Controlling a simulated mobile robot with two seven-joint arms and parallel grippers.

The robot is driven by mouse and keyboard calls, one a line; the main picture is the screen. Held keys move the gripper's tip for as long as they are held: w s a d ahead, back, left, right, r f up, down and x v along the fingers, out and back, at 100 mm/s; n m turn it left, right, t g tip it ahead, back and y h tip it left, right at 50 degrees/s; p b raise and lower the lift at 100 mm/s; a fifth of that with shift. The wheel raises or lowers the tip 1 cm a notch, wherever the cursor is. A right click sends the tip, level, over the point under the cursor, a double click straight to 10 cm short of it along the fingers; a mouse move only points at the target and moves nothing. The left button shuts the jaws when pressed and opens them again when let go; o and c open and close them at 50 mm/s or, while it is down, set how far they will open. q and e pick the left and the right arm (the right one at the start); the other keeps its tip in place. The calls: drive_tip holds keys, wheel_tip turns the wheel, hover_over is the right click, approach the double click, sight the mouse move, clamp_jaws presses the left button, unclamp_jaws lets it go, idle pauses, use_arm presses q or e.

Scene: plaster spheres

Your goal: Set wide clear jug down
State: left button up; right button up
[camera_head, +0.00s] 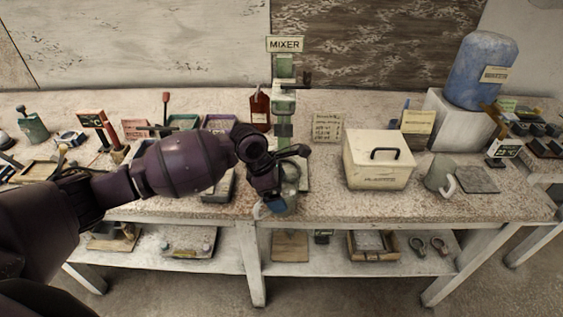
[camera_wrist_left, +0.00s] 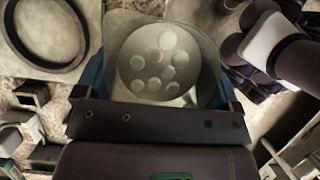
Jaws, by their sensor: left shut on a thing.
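The wide clear jug (camera_head: 292,173) is at the front edge of the bench in the head view, mostly hidden behind my left gripper (camera_head: 271,207). In the left wrist view I look down into the jug (camera_wrist_left: 160,55), with several pale round shapes inside. The blue-lined fingers of my left gripper (camera_wrist_left: 158,92) are on either side of it, shut on it. I cannot tell whether its base touches the bench. My right gripper is not in view.
A green mixer (camera_head: 284,105) stands behind the jug. A cream lidded box (camera_head: 378,172) is to the right, with some clear bench (camera_head: 322,190) between. Small trays and tools fill the left side. A blue water bottle (camera_head: 478,70) stands at the back right.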

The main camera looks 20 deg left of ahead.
use_arm(q)
drive_tip(key=w+a, duration=0.1)
drive_tip(key=w, duration=0.2)
drive_tip(key=w+b, duration=0.1)
drive_tip(key=w, duration=0.2)
drive_tip(key=w+a+b, duration=0.1)
drive_tip(key=w, duration=0.3)
drive_tip(key=shift+a, duration=0.35)
drive_tip(key=shift+w+a, duration=0.1)
drive_tip(key=shift+w, duration=0.25)
drive_tip(key=w, duration=0.1)
drive_tip(key=w+b, duration=0.1)
drive_tip(key=w+a+f, duration=0.1)
drive_tip(key=shift+w, duration=0.2)
drive_tip(key=shift+f+b, duration=0.2)
drive_tip(key=shift+b, duration=0.1)
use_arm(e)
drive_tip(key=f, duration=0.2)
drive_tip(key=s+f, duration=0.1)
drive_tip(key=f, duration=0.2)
use_arm(q)
drive_tip(key=shift+f, duration=0.1)
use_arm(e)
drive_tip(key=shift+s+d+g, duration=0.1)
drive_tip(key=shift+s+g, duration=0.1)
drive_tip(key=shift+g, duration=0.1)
